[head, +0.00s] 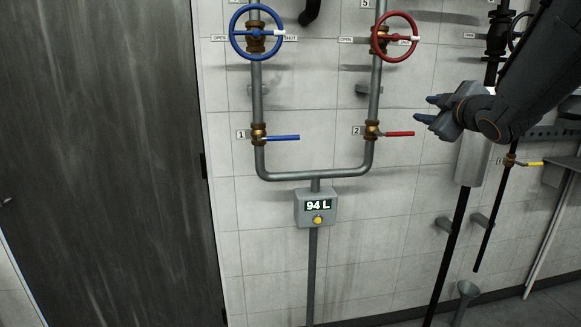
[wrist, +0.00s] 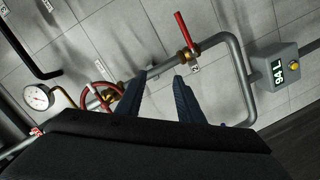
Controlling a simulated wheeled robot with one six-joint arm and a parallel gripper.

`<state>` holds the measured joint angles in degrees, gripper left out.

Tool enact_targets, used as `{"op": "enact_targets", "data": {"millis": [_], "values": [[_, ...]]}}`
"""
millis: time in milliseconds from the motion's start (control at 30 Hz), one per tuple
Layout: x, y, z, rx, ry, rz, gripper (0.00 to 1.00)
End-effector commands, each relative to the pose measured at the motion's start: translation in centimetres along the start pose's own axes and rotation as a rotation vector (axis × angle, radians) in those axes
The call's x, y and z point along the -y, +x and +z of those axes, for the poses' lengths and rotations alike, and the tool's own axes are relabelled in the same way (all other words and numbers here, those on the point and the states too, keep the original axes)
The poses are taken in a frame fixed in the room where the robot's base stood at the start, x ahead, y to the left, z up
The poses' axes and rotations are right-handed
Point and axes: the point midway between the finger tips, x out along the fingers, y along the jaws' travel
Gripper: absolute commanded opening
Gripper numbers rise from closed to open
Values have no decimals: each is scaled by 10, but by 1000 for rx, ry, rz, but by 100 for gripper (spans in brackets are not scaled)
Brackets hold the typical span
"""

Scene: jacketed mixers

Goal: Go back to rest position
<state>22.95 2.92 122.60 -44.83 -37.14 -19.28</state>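My gripper (head: 424,108) is at the right of the head view, in front of the wall and to the right of the pipes. Its fingers point left and hold nothing. In the wrist view my gripper (wrist: 158,76) shows two dark blue fingers apart, with only wall and pipe behind the gap. The red lever valve labelled 2 (head: 399,134) is left of and below the fingers in the head view, apart from them. That red lever (wrist: 185,32) also shows upper right of the fingers in the wrist view.
A blue handwheel (head: 257,32), a red handwheel (head: 394,37) and a blue lever (head: 284,138) sit on the wall pipes. A meter box (head: 316,207) reads 94 L. Black pipes (head: 450,255) stand at right. A dark door (head: 105,165) fills the left. A gauge (wrist: 38,97) shows left.

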Motion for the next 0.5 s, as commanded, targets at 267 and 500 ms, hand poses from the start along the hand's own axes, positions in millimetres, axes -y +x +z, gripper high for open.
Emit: {"op": "enact_targets", "data": {"millis": [267, 500], "values": [[175, -44, 67, 471, 413, -238, 34], [309, -138, 90, 866, 656, -438, 34]]}}
